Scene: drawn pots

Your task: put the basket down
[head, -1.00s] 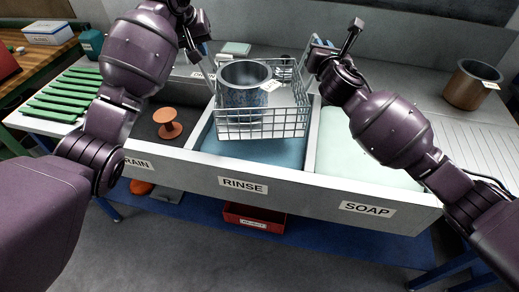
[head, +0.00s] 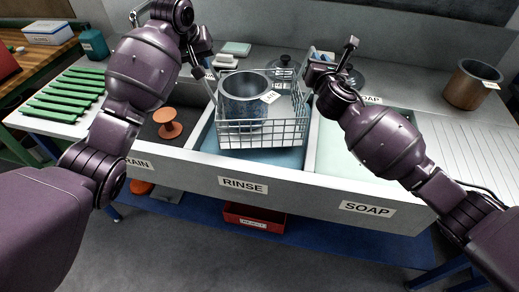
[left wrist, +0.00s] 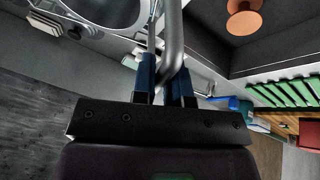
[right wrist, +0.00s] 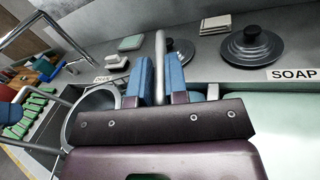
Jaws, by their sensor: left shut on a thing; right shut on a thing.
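The wire basket (head: 262,132) is over the RINSE basin (head: 210,138) with its blue water. It looks about level, and I cannot tell whether its underside touches anything. A speckled blue-grey pot (head: 240,108) with a small tag stands in it. My left gripper (head: 208,72) is at the basket's left side, and in the left wrist view it is shut on a grey handle bar (left wrist: 172,35). My right gripper (head: 318,60) is at the right side, and in the right wrist view it is shut on the other handle bar (right wrist: 160,48).
The DRAIN basin on the left holds an orange knob-shaped thing (head: 168,122). The SOAP basin (head: 350,150) on the right holds pale green liquid. Dark lids (right wrist: 251,45) lie on the back ledge. A brown pot (head: 470,85) stands far right; a green rack (head: 68,95) lies left.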

